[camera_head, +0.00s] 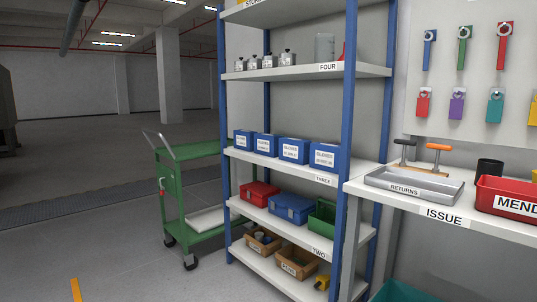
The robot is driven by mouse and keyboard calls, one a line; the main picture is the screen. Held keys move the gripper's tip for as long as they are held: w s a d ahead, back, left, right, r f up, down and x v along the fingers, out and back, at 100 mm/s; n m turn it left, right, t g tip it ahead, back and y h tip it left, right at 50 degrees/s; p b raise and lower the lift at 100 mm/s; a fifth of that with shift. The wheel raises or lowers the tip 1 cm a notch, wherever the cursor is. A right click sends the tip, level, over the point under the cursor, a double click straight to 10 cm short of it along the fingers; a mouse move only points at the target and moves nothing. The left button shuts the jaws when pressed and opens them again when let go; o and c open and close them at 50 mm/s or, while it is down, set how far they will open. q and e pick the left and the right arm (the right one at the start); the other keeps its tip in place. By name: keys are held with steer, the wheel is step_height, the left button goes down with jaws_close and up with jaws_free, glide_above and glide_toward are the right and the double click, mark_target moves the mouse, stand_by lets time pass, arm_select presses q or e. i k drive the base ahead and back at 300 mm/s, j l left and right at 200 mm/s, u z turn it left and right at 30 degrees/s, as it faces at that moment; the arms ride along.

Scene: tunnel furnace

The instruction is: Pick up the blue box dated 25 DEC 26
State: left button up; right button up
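Several blue boxes stand in a row on the shelf labelled THREE (323,180). They are the far-left box (243,140), the second box (264,145), the third box (294,151) and the right-hand box (326,158). Each has a white label on its front that appears to read GLOVES. A smaller line below is too small to read, so I cannot tell which box is dated 25 DEC 26. Neither of my grippers is in view.
Shelf TWO (319,250) below holds a red case (259,195), a blue toolbox (292,208) and a green bin (322,217). A green cart (190,190) stands left. The ISSUE counter (441,213) with a grey RETURNS tray (413,188) adjoins right. Floor ahead-left is clear.

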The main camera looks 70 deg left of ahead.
mark_target(323, 156)
steer(key=k+j+u, duration=0.2)
steer(key=k+j, duration=0.2)
steer(key=j, duration=0.25)
steer(key=k+j+u, duration=0.1)
steer(key=j, duration=0.25)
steer(key=k+j+u, duration=0.1)
steer(key=k+j, duration=0.2)
steer(key=u, duration=1.3)
